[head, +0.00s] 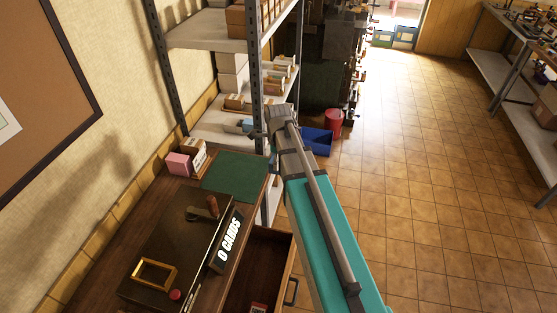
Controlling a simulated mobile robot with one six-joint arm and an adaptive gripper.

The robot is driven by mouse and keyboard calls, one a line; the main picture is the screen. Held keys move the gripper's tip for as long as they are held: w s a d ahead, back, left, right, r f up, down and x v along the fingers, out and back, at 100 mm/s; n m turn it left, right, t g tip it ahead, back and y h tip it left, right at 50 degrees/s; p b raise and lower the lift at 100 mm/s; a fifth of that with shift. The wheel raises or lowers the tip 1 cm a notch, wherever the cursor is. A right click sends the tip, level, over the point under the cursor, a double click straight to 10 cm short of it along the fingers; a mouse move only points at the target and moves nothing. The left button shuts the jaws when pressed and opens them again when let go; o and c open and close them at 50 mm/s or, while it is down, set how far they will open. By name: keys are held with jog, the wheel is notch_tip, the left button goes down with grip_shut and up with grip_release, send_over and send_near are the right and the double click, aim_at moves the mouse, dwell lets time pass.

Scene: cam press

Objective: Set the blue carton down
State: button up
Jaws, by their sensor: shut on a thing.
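The small pale blue carton (244,126) shows at the left of my gripper (259,131), in front of the lower shelf. My gripper is shut on it, though the fingers are small and partly hidden by my wrist. I cannot tell whether the carton touches the shelf behind it.
A wooden desk (120,213) carries a green mat (232,176) with clear room, a pink carton (178,164) and a card press (170,240). Its drawer (262,270) is open. A metal shelf rack (215,133) holds several cartons. A blue bin (318,141) stands on the floor.

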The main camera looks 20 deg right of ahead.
dwell(0.3)
jog(key=shift+w+f+b, duration=0.1)
jog(key=shift+f+b, duration=1.3)
jog(key=shift+f, duration=0.05)
